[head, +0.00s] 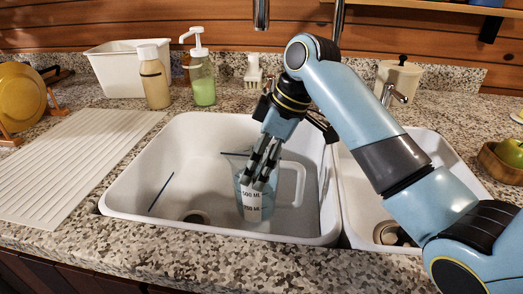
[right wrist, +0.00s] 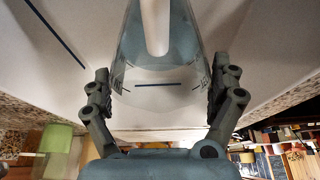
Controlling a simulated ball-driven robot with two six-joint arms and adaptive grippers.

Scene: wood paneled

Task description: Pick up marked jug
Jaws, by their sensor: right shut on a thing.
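The marked jug (head: 255,208) is a clear, bluish measuring jug with printed volume marks and a pale handle on its right side. It is in the left basin of the white sink; I cannot tell whether it touches the bottom. My right gripper (head: 253,183) reaches down from above and is shut on the jug, its fingers covering part of the marked side. In the right wrist view the jug (right wrist: 187,48) lies between the two fingers of the gripper (right wrist: 158,82), one on each side. My left gripper is not in view.
The left basin's wall (head: 145,175) surrounds the jug, with a divider on the right. A soap pump bottle (head: 202,80), a tan bottle (head: 154,82) and a white tub (head: 115,70) stand behind. A ribbed drainboard (head: 75,160) is left.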

